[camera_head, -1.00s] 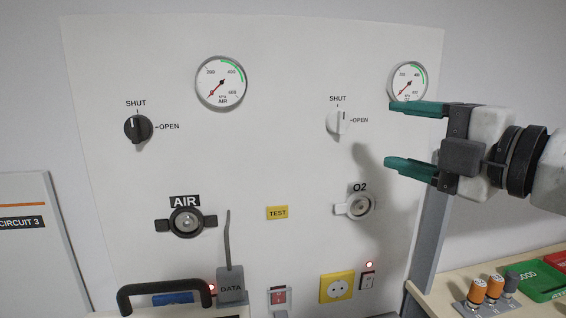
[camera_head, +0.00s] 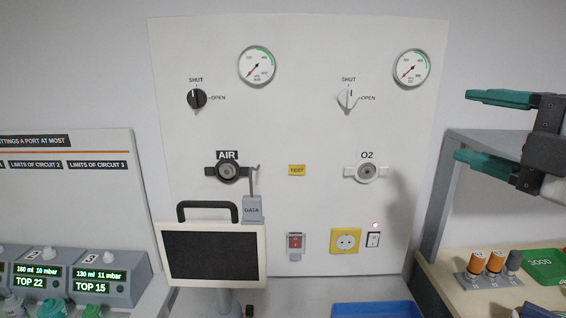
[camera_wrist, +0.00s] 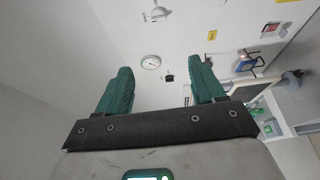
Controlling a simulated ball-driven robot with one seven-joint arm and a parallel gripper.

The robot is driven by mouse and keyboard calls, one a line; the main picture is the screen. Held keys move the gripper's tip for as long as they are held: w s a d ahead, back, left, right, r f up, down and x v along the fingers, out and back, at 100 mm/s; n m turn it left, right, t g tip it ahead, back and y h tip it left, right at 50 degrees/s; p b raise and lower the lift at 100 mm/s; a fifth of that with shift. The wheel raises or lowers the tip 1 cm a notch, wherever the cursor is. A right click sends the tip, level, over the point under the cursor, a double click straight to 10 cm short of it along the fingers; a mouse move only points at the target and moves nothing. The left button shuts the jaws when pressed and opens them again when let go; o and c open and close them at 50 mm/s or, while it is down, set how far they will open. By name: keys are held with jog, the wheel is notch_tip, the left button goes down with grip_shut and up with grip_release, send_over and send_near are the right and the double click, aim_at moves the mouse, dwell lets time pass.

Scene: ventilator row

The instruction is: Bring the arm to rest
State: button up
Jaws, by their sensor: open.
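My gripper (camera_head: 490,130) is at the right edge of the head view, its two green fingers spread apart and pointing left. It is empty and stands in front of the right side of the wall panel, touching nothing that I can see. In the wrist view my gripper (camera_wrist: 160,90) also shows open, with nothing between the fingers. Most of my arm lies outside the head view. Behind it stands the white wall panel (camera_head: 320,130) with a black AIR knob (camera_head: 197,98) and a white O2 knob (camera_head: 347,98).
A monitor (camera_head: 213,254) with a dark screen stands before the panel. A blue tray (camera_head: 375,310) lies at the bottom. Ventilator units (camera_head: 105,280) stand left.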

notch_tip(320, 180, down, 16)
jog(key=w+d+m+g+h, duration=0.2)
jog(key=w+m+h, duration=0.1)
jog(key=m, duration=0.6)
jog(key=s+f+m+g+h, duration=0.1)
jog(key=s+f+m+g, duration=0.2)
jog(key=f, duration=0.8)
jog(key=s+f+m+g, duration=0.2)
jog(key=s+f+m, duration=0.15)
jog(key=f, duration=0.65)
jog(key=s+d+f+m+g+h, duration=0.1)
jog(key=s+f+m+g+h, duration=0.2)
jog(key=s+f, duration=1.8)
jog(key=s+m+g, duration=0.3)
jog(key=m+g, duration=0.1)
jog(key=g, duration=0.1)
jog(key=shift+s+d+f+g, duration=0.2)
jog(key=shift+s+d+g, duration=0.1)
jog(key=shift+s, duration=0.05)
jog(key=shift+r+m, duration=0.1)
jog(key=shift+m, duration=0.15)
